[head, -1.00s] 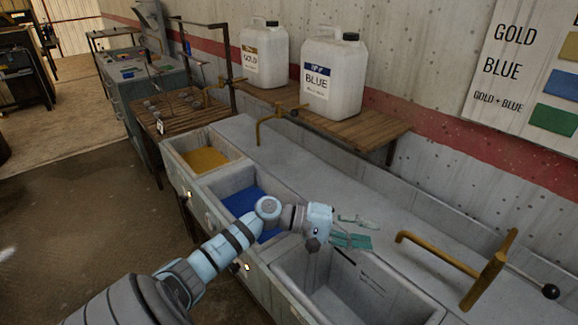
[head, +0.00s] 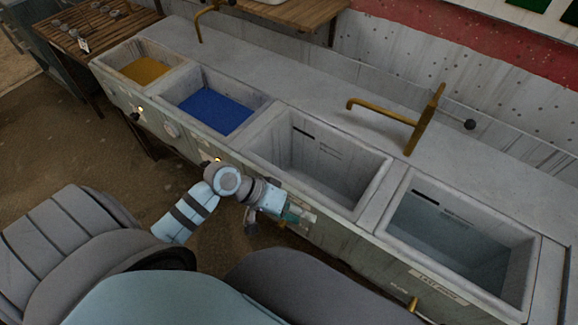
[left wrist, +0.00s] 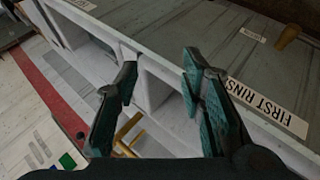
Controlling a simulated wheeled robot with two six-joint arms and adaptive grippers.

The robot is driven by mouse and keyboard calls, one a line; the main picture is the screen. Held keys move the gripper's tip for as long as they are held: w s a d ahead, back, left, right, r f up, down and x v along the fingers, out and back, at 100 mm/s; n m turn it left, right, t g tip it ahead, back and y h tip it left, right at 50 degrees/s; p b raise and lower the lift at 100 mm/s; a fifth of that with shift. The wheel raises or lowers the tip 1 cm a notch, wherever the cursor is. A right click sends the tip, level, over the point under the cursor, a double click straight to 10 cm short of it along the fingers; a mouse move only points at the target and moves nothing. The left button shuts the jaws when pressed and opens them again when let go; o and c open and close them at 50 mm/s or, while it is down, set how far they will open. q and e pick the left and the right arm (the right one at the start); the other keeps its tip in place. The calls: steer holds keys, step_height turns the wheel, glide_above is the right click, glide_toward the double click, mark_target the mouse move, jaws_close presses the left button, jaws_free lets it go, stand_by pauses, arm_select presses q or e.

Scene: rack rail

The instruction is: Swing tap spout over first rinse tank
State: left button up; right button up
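The brass tap (head: 424,122) stands on the counter behind the rinse tanks. Its spout (head: 382,112) points left and ends above the counter behind the first rinse tank (head: 372,197), not over its basin. Part of the brass tap also shows between the fingers in the left wrist view (left wrist: 128,130). The first rinse tank is the empty grey basin right of the blue one; its label (left wrist: 266,110) shows in the left wrist view. My left gripper (head: 292,216) is low in front of this tank's front wall. Its fingers (left wrist: 160,65) are spread and empty. My right gripper is out of view.
A basin of yellow liquid (head: 152,71) and one of blue liquid (head: 213,110) lie to the left. A second brass tap (head: 200,22) stands at the far left.

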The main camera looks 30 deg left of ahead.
arm_select(q)
steer(key=shift+s+a+f+m+y, duration=0.1)
steer(key=shift+s+f+m+y, duration=0.15)
steer(key=shift+s+f+y, duration=0.35)
steer(key=shift+s+a+f+m+y, duration=0.1)
steer(key=shift+s+f+m+y, duration=0.2)
steer(key=shift+s, duration=0.45)
